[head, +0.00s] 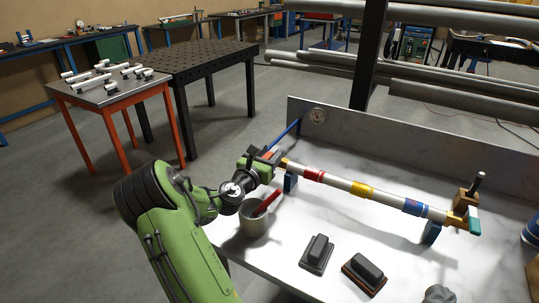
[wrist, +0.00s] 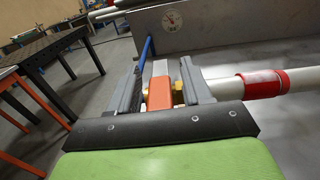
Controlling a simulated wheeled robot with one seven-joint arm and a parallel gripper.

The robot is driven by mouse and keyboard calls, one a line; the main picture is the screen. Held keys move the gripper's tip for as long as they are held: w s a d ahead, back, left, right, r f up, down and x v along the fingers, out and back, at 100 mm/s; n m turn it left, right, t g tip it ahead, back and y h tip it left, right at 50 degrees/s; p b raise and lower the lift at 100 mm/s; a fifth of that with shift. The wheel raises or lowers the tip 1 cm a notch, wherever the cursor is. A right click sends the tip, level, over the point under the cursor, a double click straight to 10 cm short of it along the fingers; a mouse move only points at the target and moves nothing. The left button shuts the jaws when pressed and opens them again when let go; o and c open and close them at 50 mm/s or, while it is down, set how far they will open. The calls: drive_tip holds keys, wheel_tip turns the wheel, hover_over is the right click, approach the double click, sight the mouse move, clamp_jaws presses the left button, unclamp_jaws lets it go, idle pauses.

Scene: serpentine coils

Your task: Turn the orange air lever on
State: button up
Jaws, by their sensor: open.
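The orange lever (wrist: 159,93) shows in the wrist view between the two grey fingers of my gripper (wrist: 163,78). In the head view a bit of the lever (head: 268,154) shows beside my gripper (head: 258,165), at the left end of a white pipe (head: 335,183). My gripper is open, with a finger on either side of the lever. I cannot tell whether either finger touches it. The lever's base is partly hidden by my gripper.
The pipe has red, yellow and blue bands and rests on blue supports (head: 432,232). A grey cup (head: 253,221) with a red-handled item stands close below my gripper. Two dark blocks (head: 317,253) (head: 366,271) lie in front. A gauge (head: 318,116) sits on the back panel.

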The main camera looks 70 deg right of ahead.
clamp_jaws()
idle(0.3)
drive_tip(key=shift+s+r+n+t+p, duration=0.1)
drive_tip(key=shift+s+n+t+p, duration=0.1)
drive_tip(key=shift+n+t+p, duration=0.6)
drive_tip(key=shift+s+t, duration=0.1)
drive_tip(key=shift+t, duration=0.3)
unclamp_jaws()
